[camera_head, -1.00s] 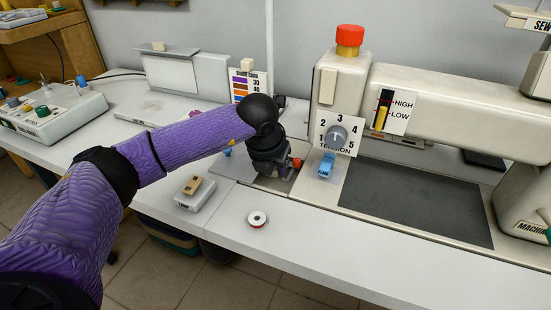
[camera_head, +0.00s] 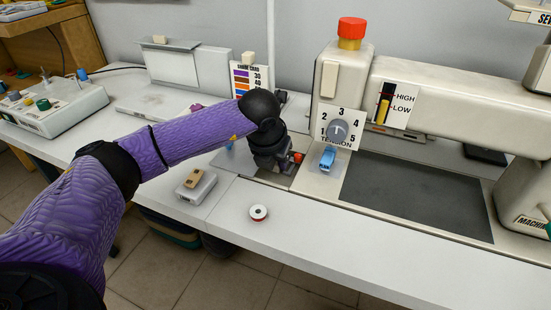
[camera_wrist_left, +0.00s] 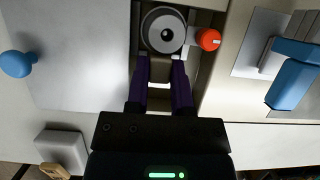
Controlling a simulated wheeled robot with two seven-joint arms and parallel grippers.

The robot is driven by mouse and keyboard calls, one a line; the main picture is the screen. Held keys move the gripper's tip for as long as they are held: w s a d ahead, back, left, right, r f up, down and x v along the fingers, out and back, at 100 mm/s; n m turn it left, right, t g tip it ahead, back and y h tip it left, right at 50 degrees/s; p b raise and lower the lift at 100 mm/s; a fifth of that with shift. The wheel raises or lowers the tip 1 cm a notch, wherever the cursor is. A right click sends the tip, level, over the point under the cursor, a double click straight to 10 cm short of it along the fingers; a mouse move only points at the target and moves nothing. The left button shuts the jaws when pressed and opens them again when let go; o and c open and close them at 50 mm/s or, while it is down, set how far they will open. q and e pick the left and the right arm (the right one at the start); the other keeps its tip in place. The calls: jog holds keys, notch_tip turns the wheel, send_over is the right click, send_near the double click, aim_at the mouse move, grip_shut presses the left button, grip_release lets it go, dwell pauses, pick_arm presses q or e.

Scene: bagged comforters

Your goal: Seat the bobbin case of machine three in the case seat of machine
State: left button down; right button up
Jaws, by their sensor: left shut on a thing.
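My left gripper (camera_head: 282,172) reaches down into the opening in the bed of the sewing machine (camera_head: 430,110). In the left wrist view, its two dark fingers (camera_wrist_left: 161,72) are shut on a pale part between them. A round grey metal piece with a dark centre, seemingly the bobbin case (camera_wrist_left: 165,32), lies just beyond the fingertips, inside the opening. I cannot tell whether it is fully in the case seat, which it hides. An orange-red knob (camera_wrist_left: 208,39) on a short lever sits right beside it. My right gripper is not in view.
A tension dial (camera_head: 339,131) and blue lever (camera_head: 327,158) stand right of the opening. A slide plate (camera_wrist_left: 80,60) with a blue knob (camera_wrist_left: 16,63) lies left. The front table strip is mostly clear.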

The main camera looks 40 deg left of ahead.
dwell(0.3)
pick_arm(q)
jog(key=shift+f, duration=0.3)
dwell(0.4)
jog(key=shift+f, duration=0.3)
grip_release()
dwell(0.5)
jog(key=shift+r, duration=0.15)
